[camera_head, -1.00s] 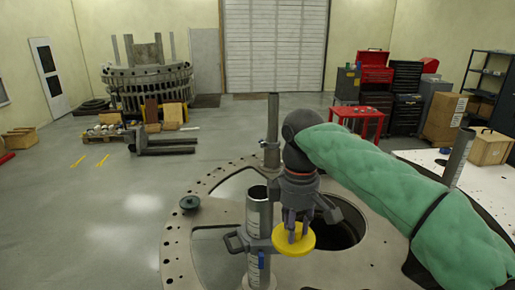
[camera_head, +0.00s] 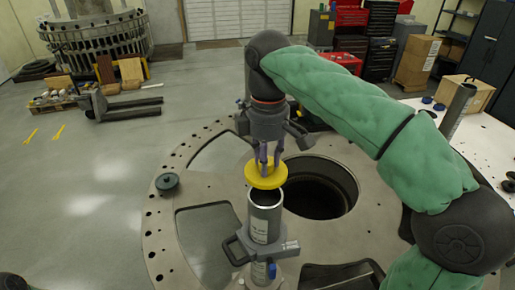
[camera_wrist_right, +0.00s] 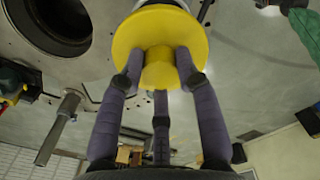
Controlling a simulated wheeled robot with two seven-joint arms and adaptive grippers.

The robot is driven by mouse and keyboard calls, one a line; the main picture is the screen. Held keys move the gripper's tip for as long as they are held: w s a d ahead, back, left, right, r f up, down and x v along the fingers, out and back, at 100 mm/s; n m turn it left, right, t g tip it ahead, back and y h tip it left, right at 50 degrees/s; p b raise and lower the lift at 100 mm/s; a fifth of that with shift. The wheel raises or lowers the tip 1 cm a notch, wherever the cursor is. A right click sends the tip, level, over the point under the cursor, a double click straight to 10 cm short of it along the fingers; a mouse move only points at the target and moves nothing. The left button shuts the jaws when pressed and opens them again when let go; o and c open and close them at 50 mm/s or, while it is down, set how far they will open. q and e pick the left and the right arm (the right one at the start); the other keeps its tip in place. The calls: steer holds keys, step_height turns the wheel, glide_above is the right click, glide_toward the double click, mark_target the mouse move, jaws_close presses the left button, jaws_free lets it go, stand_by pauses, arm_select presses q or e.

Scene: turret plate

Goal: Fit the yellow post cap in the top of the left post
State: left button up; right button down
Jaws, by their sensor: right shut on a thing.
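The yellow post cap (camera_head: 266,174) is a round disc with a hub. My right gripper (camera_head: 265,155) is shut on its hub and holds it level just above the left post (camera_head: 265,222). The post is an upright grey tube with an open top and a clamp (camera_head: 262,248) around it. In the head view the cap overlaps the post's far rim; I cannot tell whether they touch. In the right wrist view the purple fingers close around the hub of the cap (camera_wrist_right: 160,40), and the disc hides most of the post. My left gripper is not in view.
The post stands on a round grey turret plate (camera_head: 170,222) with a large dark opening (camera_head: 325,190). Another post (camera_head: 458,110) stands at right by a white table (camera_head: 490,150).

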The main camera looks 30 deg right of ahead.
mark_target(266, 181)
steer(key=shift+s+f, duration=0.2)
steer(key=shift+s, duration=0.2)
steer(key=shift+f+b, duration=0.3)
steer(key=shift+b, duration=0.15)
steer(key=f+b, duration=0.1)
steer(key=w+f+b, duration=0.1)
steer(key=f+b, duration=0.1)
steer(key=shift+f, duration=0.25)
steer(key=shift+s+f+b, duration=0.3)
steer(key=shift+f+b, duration=0.15)
steer(key=shift+b, duration=0.15)
steer(key=shift+w+f, duration=0.15)
steer(key=shift+f, duration=0.05)
steer(key=shift+p, duration=0.3)
steer(key=shift+f+b, duration=0.4)
steer(key=shift+f, duration=0.15)
stand_by(0.4)
